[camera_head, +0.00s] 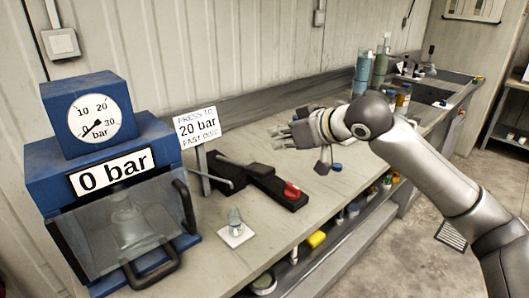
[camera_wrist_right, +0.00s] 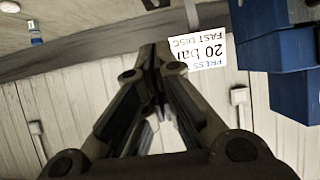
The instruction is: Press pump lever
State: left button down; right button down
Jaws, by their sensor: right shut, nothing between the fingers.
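The hand pump (camera_head: 268,182) is a dark, low unit on the bench with a red knob (camera_head: 291,190) at its near right end. My right gripper (camera_head: 278,136) is above and behind the pump in the head view, pointing left, shut and empty, apart from the lever. Its closed fingers (camera_wrist_right: 155,55) fill the middle of the wrist view. The blue press (camera_head: 45,180) shows "0 bar" on its display (camera_head: 112,170), below a round gauge (camera_head: 96,118). My left gripper is out of view.
A sign (camera_head: 197,126) reading "PRESS TO 20 bar FAST DISC" stands between press and pump; it also shows in the wrist view (camera_wrist_right: 198,50). A small metal piece (camera_head: 235,220) sits on a white square. Bottles (camera_head: 378,70) stand farther right.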

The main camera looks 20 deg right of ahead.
jog(key=p, duration=0.2)
send_over(259, 168)
jog(key=f, duration=0.4)
jog(key=shift+w+a+f, duration=0.2)
jog(key=shift+w+f, duration=0.05)
jog(key=shift+w, duration=0.15)
jog(key=f, duration=0.3)
jog(key=shift+s+d+f, duration=0.15)
jog(key=shift+s, duration=0.1)
jog(key=shift+s+f, duration=0.2)
jog(key=shift+f, duration=0.25)
